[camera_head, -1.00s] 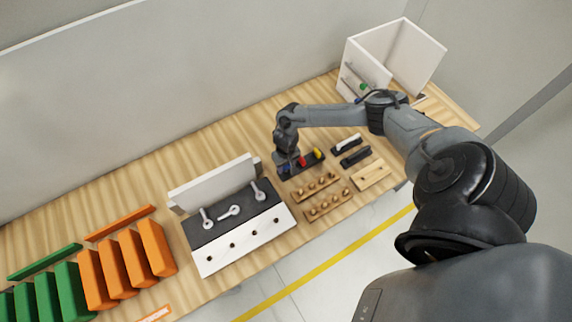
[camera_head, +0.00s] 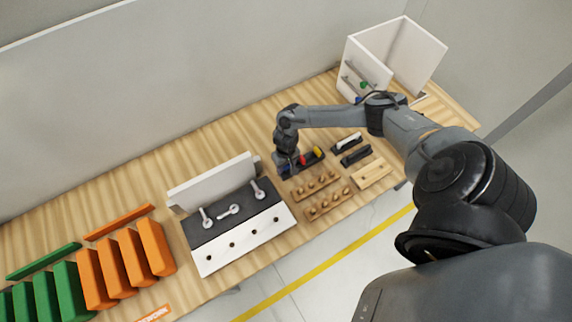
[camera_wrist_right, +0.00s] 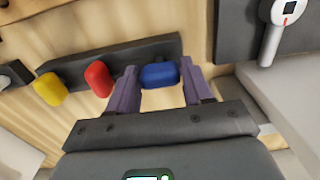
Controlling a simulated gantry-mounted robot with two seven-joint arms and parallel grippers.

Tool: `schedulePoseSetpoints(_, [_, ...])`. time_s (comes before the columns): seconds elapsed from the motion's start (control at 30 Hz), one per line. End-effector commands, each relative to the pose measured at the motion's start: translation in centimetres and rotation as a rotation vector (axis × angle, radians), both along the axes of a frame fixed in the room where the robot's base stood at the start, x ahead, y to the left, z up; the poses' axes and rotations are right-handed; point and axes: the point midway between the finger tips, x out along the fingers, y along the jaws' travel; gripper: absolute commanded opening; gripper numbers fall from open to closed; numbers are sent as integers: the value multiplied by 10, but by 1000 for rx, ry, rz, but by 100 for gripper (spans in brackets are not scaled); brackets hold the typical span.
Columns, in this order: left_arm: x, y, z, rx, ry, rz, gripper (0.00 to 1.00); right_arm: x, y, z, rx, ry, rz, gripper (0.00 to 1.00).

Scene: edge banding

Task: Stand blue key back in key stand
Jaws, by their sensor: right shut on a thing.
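The key stand (camera_head: 314,158) is a dark bar on the wooden table, right of the white panel in the head view. It also shows in the right wrist view (camera_wrist_right: 140,54). A yellow key (camera_wrist_right: 49,88) and a red key (camera_wrist_right: 99,78) stand in it. The blue key (camera_wrist_right: 160,75) is between the two fingers of my right gripper (camera_wrist_right: 158,84), at the stand's end beside the red key. My right gripper is shut on it. Whether the key's lower end is seated in the stand is hidden. My left gripper is not in view.
A black-and-white board with white levers (camera_head: 229,211) lies left of the stand. Wooden peg racks (camera_head: 328,204) and dark holders (camera_head: 355,156) lie to the right and front. A white open box (camera_head: 420,55) stands at the back right. Orange and green blocks (camera_head: 125,262) stand at left.

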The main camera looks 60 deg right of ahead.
Motion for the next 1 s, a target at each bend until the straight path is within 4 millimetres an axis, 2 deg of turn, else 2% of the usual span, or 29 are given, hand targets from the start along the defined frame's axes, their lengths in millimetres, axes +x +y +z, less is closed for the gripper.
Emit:
schedulePoseSetpoints(0.97, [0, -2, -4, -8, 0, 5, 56, 0, 0, -8, 0, 0, 0, 20])
schedulePoseSetpoints(1.0, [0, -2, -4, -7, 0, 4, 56, 0, 0, -8, 0, 0, 0, 55])
